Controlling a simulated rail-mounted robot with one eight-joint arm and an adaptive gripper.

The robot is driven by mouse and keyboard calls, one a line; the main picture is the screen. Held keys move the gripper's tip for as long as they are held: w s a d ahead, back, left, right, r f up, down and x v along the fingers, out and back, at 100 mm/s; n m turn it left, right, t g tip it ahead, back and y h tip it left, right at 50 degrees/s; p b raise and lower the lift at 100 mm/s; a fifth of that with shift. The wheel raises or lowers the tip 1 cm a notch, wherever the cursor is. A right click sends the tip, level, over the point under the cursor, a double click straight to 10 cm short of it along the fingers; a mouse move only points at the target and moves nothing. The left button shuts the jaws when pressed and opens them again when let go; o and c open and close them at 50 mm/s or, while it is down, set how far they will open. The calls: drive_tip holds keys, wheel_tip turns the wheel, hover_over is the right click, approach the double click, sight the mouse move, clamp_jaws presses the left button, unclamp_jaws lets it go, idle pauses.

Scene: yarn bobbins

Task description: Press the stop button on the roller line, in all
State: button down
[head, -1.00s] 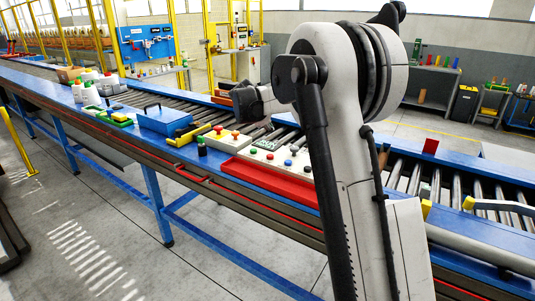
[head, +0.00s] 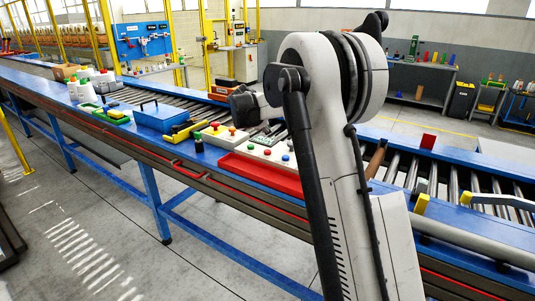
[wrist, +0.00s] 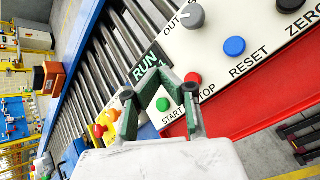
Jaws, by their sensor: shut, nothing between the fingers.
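The white control panel (head: 262,152) lies on the roller line in the head view. In the wrist view its red button (wrist: 193,78) is labelled STOP and sits just right of my gripper's fingers. The green START button (wrist: 163,104) shows between the finger links. A dark display reading RUN (wrist: 145,68) is behind the fingertips. My gripper (wrist: 159,67) is shut and empty, its tips together above the panel. Height over the panel is hard to tell. In the head view my arm hides part of the panel's surroundings, and the fingers are not clear.
A blue button (wrist: 235,46) marked RESET, a black button (wrist: 290,4) marked ZERO and a grey knob (wrist: 193,16) share the panel. A red tray (head: 258,176) borders its front. A yellow box (wrist: 107,123) with a red button and a blue case (head: 161,118) stand nearby.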

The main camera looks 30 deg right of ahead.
sight(267, 151)
drive_tip(key=shift+f+b, duration=1.45)
drive_tip(key=shift+f, duration=1.6)
drive_tip(key=shift+f, duration=0.1)
drive_tip(key=shift+f+b, duration=0.35)
drive_tip(key=shift+b, duration=0.05)
drive_tip(key=shift+f+b, duration=0.4)
drive_tip(key=shift+f, duration=0.1)
drive_tip(key=shift+r, duration=0.2)
drive_tip(key=shift+r+p, duration=0.35)
drive_tip(key=shift+r, duration=0.4)
drive_tip(key=shift+r, duration=0.1)
drive_tip(key=shift+r+p, duration=1.05)
drive_tip(key=shift+r, duration=1.35)
